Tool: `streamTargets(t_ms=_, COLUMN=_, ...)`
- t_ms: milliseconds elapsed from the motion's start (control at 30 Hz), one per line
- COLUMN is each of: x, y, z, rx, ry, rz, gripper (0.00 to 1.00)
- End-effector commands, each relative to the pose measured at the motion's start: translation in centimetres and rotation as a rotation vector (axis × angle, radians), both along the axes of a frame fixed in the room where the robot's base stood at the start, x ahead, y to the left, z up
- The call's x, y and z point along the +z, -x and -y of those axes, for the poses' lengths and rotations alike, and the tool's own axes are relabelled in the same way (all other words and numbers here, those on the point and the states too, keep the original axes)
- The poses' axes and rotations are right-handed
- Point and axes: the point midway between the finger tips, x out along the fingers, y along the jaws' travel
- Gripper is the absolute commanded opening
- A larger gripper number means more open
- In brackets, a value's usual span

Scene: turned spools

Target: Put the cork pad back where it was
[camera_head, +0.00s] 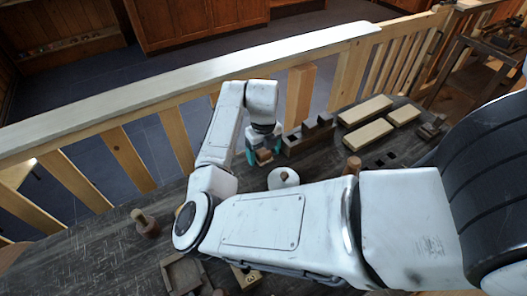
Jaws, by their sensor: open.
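My gripper (257,157) points down over the dark table at the middle, with teal fingers apart. A small brown block (264,156) shows between or just in front of the fingers; it is too small to tell whether it is the cork pad or whether they touch it. Three pale tan slabs (365,110) lie flat together at the right back; I cannot tell whether any is cork. No other piece is clearly the cork pad. My own arm hides much of the table's front.
A white round lid-like piece with a knob (284,179) is just right of my gripper. A dark stepped wooden block (308,136) stands behind. A turned wooden spool (146,223) stands left, a square tray (184,273) front. A railing (200,90) borders the back.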

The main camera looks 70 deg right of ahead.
Motion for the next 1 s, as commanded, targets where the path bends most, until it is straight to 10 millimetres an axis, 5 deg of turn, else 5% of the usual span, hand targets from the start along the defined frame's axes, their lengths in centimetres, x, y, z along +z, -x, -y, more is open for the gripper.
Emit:
streamTargets(t_ms=167, x=1.8, y=-0.1, z=0.1, rx=0.000, ry=0.003, rz=0.003, gripper=0.80)
streamTargets(t_ms=600, x=10.3, y=-0.1, z=0.1, rx=-0.001, ry=0.001, rz=0.003, gripper=0.80)
streamTargets(t_ms=1000, x=12.3, y=0.0, z=0.1, rx=0.000, ry=0.000, rz=0.000, gripper=0.80)
